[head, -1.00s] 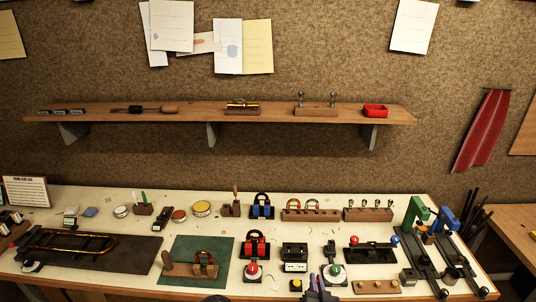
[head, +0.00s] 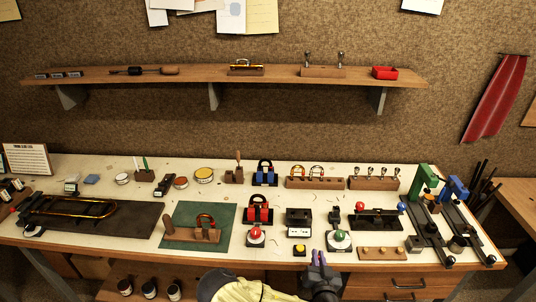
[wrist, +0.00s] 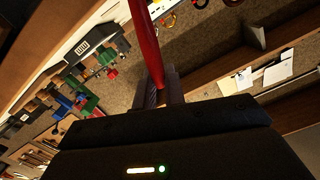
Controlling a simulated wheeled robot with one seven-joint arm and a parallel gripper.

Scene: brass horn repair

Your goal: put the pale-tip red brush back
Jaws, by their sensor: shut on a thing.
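My gripper (wrist: 162,88) is shut on a long red handle, which I take for the red brush (wrist: 148,42); it runs up out of the wrist view. Its tip is not seen, so I cannot tell whether it is pale. In the head view my gripper (head: 318,258) is at the bench's front edge, near the green-buttoned device (head: 339,240); the brush is not clear there. A small wooden block (head: 144,176) at the back left of the bench holds thin upright pieces, one green and one pale.
The bench (head: 320,209) is crowded with tools, tins and fixtures. A second wooden block (head: 234,176) holds an upright wooden-handled tool. Vises (head: 430,200) stand at the right. The shelf (head: 275,75) above has bare stretches between its items.

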